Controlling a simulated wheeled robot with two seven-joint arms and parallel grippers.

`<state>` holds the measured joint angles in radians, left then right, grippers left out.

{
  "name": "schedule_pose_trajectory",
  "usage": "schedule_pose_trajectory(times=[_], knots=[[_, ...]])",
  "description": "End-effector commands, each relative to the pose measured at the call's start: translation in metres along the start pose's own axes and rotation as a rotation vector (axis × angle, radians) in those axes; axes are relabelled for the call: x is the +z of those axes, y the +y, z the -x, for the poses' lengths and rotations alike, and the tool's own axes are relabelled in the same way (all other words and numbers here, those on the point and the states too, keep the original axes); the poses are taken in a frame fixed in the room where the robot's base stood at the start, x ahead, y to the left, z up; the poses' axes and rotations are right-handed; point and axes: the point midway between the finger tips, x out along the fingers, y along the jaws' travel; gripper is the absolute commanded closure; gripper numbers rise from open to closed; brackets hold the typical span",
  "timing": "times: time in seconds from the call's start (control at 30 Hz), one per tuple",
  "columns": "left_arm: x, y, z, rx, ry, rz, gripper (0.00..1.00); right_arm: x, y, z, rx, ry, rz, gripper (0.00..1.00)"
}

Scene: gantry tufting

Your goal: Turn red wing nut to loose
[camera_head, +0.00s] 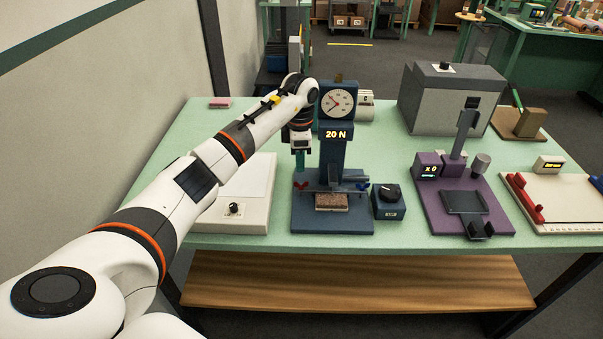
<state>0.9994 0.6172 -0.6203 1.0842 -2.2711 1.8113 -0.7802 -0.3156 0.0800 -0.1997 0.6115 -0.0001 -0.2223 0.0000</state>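The red wing nut (300,185) sits on the left end of the clamp bar of a dark blue tuft-pull tester (303,219). A blue wing nut (362,187) sits on the bar's right end. A brown carpet sample (331,201) lies under the bar between them. My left gripper (300,160) points down just above the red wing nut, with a small gap seeming to show. Its fingers are small and partly blend with the tester, so their opening is unclear. My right gripper is not in view.
The tester carries a round dial (338,103) and a "20 N" display (336,134). A blue knob box (388,202) stands to its right, a pale flat device (257,172) to its left. A purple stand (478,206) and grey box (452,98) stand farther right.

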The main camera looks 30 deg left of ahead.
Motion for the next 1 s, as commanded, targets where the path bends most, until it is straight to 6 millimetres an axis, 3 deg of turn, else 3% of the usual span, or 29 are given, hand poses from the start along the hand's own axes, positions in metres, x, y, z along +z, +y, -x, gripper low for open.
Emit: schedule_pose_trajectory(times=[0.17,0.33,0.47,0.77,0.93,1.0], knots=[[-0.001,0.002,-0.034,0.007,-0.001,0.0,0.75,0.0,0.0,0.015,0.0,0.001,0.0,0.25],[-0.001,0.001,-0.058,0.004,0.001,0.0,0.75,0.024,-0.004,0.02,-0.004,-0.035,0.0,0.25],[-0.001,0.001,-0.067,0.003,0.001,0.0,0.75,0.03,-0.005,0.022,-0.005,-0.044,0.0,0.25],[-0.001,0.0,-0.07,0.001,0.001,0.0,0.75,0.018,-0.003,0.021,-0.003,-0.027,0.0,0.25],[-0.001,0.0,-0.07,0.001,0.001,0.0,1.0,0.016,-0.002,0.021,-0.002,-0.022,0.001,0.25],[-0.001,0.0,-0.07,0.001,0.001,0.0,1.0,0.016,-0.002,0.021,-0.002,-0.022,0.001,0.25]])
